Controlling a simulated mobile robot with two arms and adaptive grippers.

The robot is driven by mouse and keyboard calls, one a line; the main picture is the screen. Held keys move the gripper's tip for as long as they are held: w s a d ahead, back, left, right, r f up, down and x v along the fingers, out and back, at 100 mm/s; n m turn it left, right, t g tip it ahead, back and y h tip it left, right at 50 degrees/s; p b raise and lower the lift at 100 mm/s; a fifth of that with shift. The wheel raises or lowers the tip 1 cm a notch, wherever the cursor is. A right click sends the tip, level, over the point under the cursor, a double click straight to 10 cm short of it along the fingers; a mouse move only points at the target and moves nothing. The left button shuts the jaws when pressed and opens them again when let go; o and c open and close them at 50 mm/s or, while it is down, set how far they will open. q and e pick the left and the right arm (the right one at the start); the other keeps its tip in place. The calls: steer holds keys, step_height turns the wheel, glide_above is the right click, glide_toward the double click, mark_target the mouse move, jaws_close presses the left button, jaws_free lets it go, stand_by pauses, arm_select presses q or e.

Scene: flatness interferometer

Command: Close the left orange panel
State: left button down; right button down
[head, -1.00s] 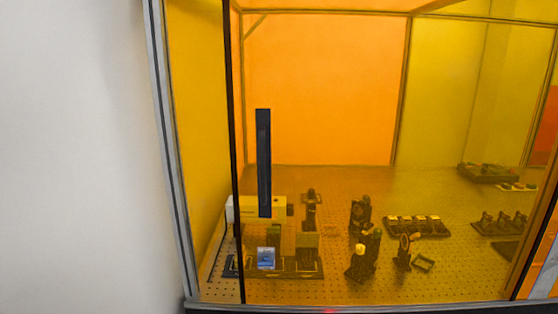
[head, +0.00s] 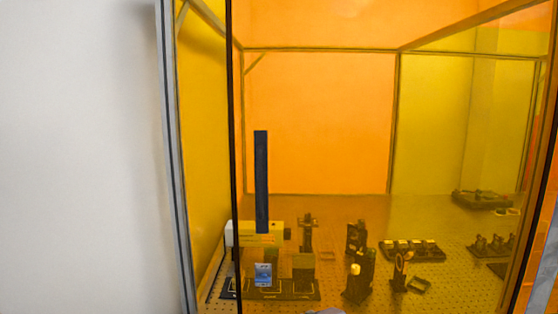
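The left orange panel (head: 330,130) is a see-through sheet at the front of the enclosure. A long dark upright handle (head: 261,182) is on it near its black left edge (head: 233,150). A narrow gap shows between that edge and the grey frame post (head: 175,160). Through the gap, the end of a box (head: 229,234) looks white, not orange-tinted. Neither gripper can be made out. A small pale shape (head: 325,311) pokes in at the bottom edge, too little to identify.
Behind the panel, several optical mounts (head: 357,265) and a small blue-white block (head: 263,274) stand on a perforated table (head: 335,290). Another upright frame member (head: 530,210) stands at the right. A blank pale wall (head: 75,160) fills the left.

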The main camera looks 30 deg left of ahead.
arm_select(q)
steer(key=w+d+r+y, duration=0.1)
steer(key=w+r+y, duration=0.15)
steer(key=r, duration=0.75)
steer(key=w+r+y, duration=0.2)
steer(key=r+y, duration=0.1)
steer(key=r, duration=0.7)
steer(key=n+g+y, duration=0.2)
steer(key=y, duration=0.1)
glide_toward(264, 151)
steer(key=w+d+f, duration=0.1)
steer(key=d, duration=0.6)
steer(key=p+x, duration=0.4)
steer(key=x, duration=0.4)
steer(key=shift+p, duration=0.35)
steer(key=a, duration=0.1)
steer(key=a+p, duration=0.1)
steer(key=s+a+p, duration=0.1)
steer(key=shift+r, duration=0.3)
steer(key=shift+s+a, duration=0.4)
steer(key=shift+a, duration=0.15)
steer(key=shift+w, duration=0.1)
